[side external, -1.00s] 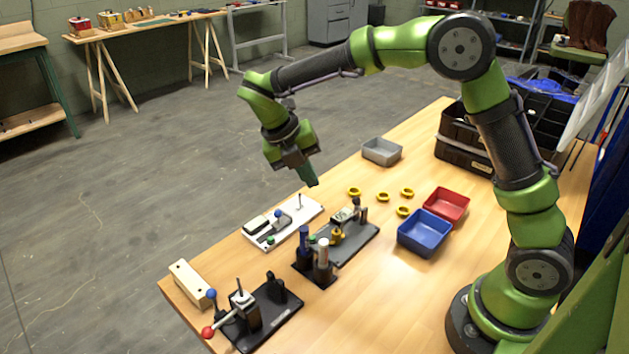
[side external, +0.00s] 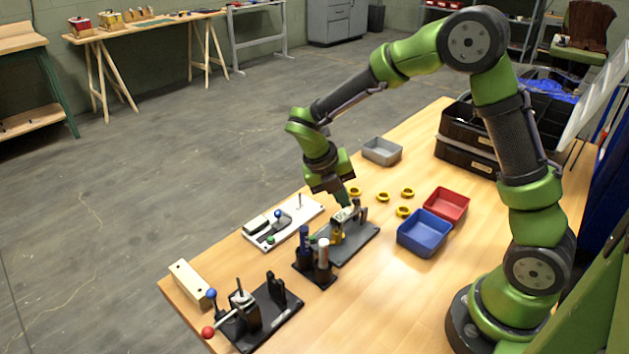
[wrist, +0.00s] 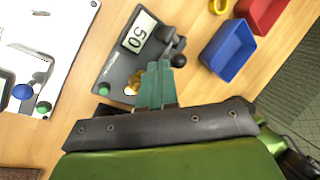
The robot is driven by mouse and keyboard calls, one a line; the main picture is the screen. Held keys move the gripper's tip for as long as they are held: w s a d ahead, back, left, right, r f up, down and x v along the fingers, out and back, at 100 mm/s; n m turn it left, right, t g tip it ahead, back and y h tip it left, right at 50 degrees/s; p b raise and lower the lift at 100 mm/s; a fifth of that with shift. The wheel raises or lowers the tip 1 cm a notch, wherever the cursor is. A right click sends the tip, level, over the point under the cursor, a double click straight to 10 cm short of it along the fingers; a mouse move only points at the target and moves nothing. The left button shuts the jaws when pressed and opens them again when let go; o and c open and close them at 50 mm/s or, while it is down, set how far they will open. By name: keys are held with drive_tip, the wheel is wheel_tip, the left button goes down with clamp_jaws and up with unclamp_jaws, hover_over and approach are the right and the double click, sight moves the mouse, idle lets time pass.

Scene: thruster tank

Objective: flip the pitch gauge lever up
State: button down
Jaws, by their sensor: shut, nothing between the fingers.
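A dark grey base plate (side external: 357,247) carries a small display, which reads "50" in the wrist view (wrist: 139,32). I take this unit as the pitch gauge, though its label is too small to read. A dark knob-ended part (wrist: 179,60) stands at its right edge in the wrist view, and a yellow part (wrist: 134,82) sits lower on it. I cannot tell which part is the lever or how it stands. My gripper (side external: 347,203) is over the display end of this unit. In the wrist view its green fingers (wrist: 157,68) are together and empty, close beside the dark knob, hiding part of the plate.
A white plate (side external: 312,211) with a blue knob lies left. A black lever stand (side external: 262,318) is nearer. Blue (side external: 424,233) and red (side external: 446,205) bins and several yellow rings (side external: 383,197) lie right; a grey bin (side external: 382,152) stands behind.

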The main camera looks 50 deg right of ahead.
drive_tip(key=shift+d+r, duration=0.35)
drive_tip(key=shift+d, duration=0.05)
idle(0.4)
drive_tip(key=d+f+y, duration=0.1)
drive_tip(key=d+y, duration=0.2)
drive_tip(key=d, duration=0.7)
idle(0.9)
drive_tip(key=shift+d+r, duration=0.1)
drive_tip(key=shift+r, duration=0.6)
